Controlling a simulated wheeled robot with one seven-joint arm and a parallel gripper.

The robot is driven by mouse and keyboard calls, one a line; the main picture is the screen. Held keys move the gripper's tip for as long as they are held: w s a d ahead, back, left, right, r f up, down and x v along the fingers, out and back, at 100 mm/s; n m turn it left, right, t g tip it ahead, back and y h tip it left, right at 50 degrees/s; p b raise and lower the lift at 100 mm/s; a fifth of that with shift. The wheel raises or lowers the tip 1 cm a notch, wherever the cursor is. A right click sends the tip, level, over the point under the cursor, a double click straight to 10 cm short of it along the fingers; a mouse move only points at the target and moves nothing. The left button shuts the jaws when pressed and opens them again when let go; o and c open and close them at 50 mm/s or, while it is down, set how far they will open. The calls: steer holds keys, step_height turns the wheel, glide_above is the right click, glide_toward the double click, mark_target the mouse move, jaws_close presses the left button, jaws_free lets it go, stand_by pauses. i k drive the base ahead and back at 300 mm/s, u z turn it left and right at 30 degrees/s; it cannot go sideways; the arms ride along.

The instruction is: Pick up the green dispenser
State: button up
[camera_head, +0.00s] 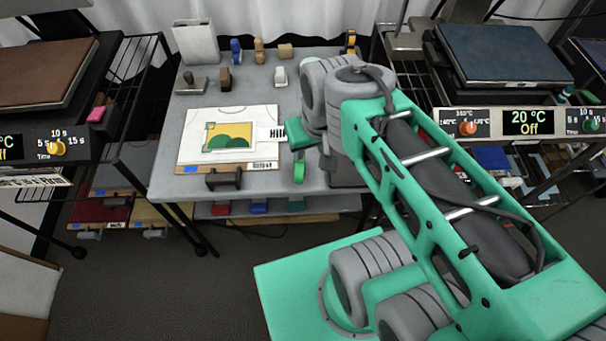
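A small bright green upright object (299,168), which looks like the green dispenser, shows at the front edge of the grey table (180,135), right of the printed sheet. My gripper (300,134) seems to be the teal end just above it, left of my grey wrist. The fingers cannot be made out, so I cannot tell whether they are open, shut or touching the green object. My wrist and forearm cover the right part of the table.
A white sheet with a green and yellow picture (229,138) lies on the table, with a dark holder (224,178) before it. A blue dispenser (236,50), tan pieces (259,50) and a white box (196,42) stand behind. Heat presses (500,52) flank the table.

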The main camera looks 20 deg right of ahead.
mark_target(299, 167)
steer(key=k, duration=1.2)
steer(key=u, duration=0.7)
steer(key=i, duration=0.6)
steer(key=u, duration=0.85)
steer(key=i, duration=0.85)
steer(key=z, duration=0.8)
steer(key=i, duration=0.7)
steer(key=z, duration=0.85)
